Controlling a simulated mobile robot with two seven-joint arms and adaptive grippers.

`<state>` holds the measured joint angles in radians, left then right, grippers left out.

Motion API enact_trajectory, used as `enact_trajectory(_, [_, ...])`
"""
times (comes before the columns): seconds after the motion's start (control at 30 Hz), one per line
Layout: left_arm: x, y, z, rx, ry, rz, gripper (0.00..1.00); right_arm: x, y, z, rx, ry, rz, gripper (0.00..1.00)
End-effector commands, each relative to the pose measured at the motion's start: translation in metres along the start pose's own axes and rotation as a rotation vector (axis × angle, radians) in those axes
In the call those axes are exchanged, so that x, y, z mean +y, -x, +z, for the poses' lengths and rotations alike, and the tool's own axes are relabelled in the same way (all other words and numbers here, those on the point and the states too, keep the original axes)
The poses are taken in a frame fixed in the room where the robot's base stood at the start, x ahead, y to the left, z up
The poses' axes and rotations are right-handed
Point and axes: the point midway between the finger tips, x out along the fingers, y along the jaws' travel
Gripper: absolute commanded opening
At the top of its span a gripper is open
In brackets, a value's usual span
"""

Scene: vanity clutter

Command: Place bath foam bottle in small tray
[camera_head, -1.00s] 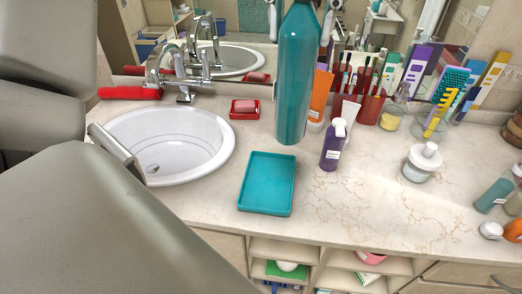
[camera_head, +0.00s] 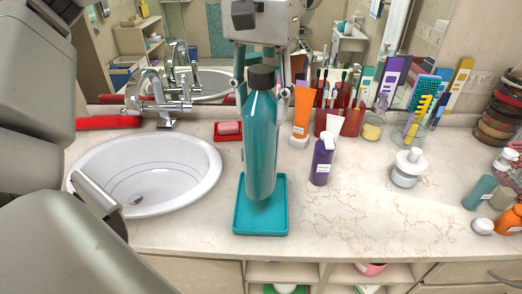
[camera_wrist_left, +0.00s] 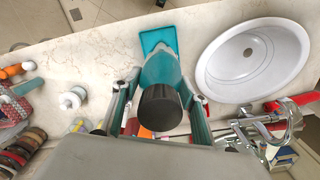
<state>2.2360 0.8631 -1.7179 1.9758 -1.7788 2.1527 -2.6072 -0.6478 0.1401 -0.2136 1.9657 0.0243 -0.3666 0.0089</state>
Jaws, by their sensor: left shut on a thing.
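The bath foam bottle (camera_head: 261,145) is teal with a black cap, close to upright. My left gripper (camera_head: 262,88) comes down from above and is shut on it near the cap, one finger on each side. The small tray (camera_head: 238,222) is teal and shallow, on the counter directly below the bottle. The bottle's base overlaps the tray's middle; I cannot tell whether it touches the floor of the tray. The left wrist view shows the black cap (camera_wrist_left: 160,107) between the fingers and the tray (camera_wrist_left: 157,37) beyond the bottle. My right gripper is not in view.
A sink (camera_head: 145,172) lies left of the tray. A purple pump bottle (camera_head: 321,163) stands close on the right, with an orange tube (camera_head: 302,112) and red cup behind. A red soap dish (camera_head: 228,131) is behind the tray. The counter right of the tray's front is clear.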

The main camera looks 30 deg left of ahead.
Motion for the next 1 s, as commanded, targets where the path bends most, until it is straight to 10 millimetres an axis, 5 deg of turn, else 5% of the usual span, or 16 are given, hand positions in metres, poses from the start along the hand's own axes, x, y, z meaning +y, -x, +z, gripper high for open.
enact_trajectory(0.2, [0.0,-0.041,0.001,0.0,0.0,0.001,0.0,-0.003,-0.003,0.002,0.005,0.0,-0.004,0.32])
enact_trajectory(0.7, [0.0,-0.089,0.0,0.0,0.0,0.001,0.0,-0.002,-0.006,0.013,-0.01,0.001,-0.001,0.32])
enact_trajectory(1.0, [0.0,-0.093,0.0,0.001,0.001,0.001,0.0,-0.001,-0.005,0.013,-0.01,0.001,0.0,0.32])
